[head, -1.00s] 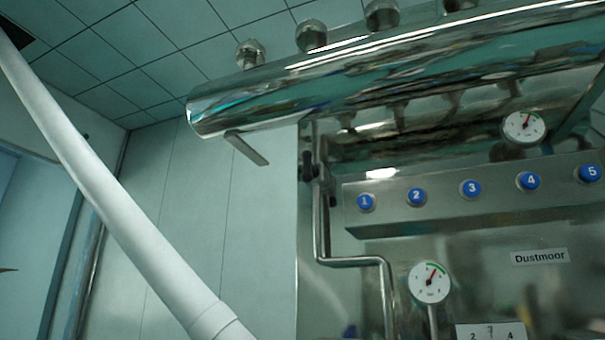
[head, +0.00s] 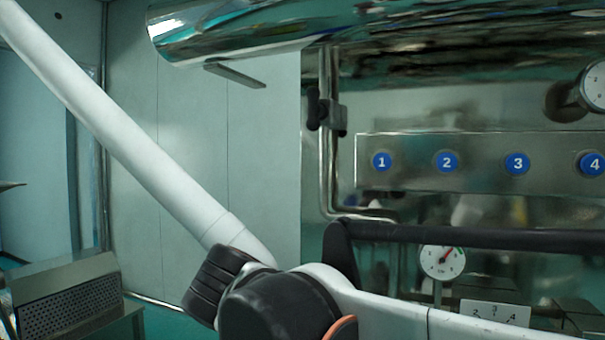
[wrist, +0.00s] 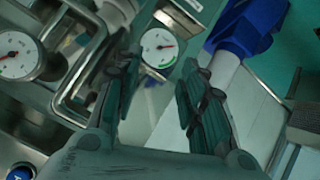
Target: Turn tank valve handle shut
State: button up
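My gripper (wrist: 160,64) is open in the wrist view, with an empty gap between its dark ribbed fingers. A blue part (wrist: 242,24) on a pale cylinder sits beside the right finger; I cannot tell whether they touch, or whether this is the tank valve handle. In the head view a shiny horizontal tank (head: 250,30) crosses the top. A flat grey lever (head: 235,74) sticks out below its left end. A black clamp-like fitting (head: 323,113) sits on a vertical pipe. My gripper is outside the head view.
Numbered blue buttons (head: 447,162) line a metal panel. A pressure gauge (head: 442,261) stands below it; gauges also show in the wrist view (wrist: 159,47). Bent metal pipes run close to the left finger. A perforated metal box (head: 75,300) stands at lower left.

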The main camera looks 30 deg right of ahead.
jog(key=w+a+r+m+t+h+p, duration=0.15)
jog(key=r+p, duration=0.35)
jog(key=r, duration=0.7)
jog(key=w+r+m+g+h+p, duration=0.1)
jog(key=w+r+m+h+p, duration=0.3)
jog(key=r, duration=0.7)
jog(key=t+h+p, duration=0.1)
jog(key=t+p, duration=0.1)
jog(key=p, duration=0.5)
send_near(310, 100)
jog(key=shift+m+g, duration=0.25)
jog(key=shift+m, duration=0.2)
jog(key=p+x, duration=0.3)
jog(key=x, duration=0.8)
jog(key=shift+w+d+p, duration=0.1)
jog(key=shift+w+p, duration=0.15)
jog(key=shift+p, duration=0.05)
grip_shut()
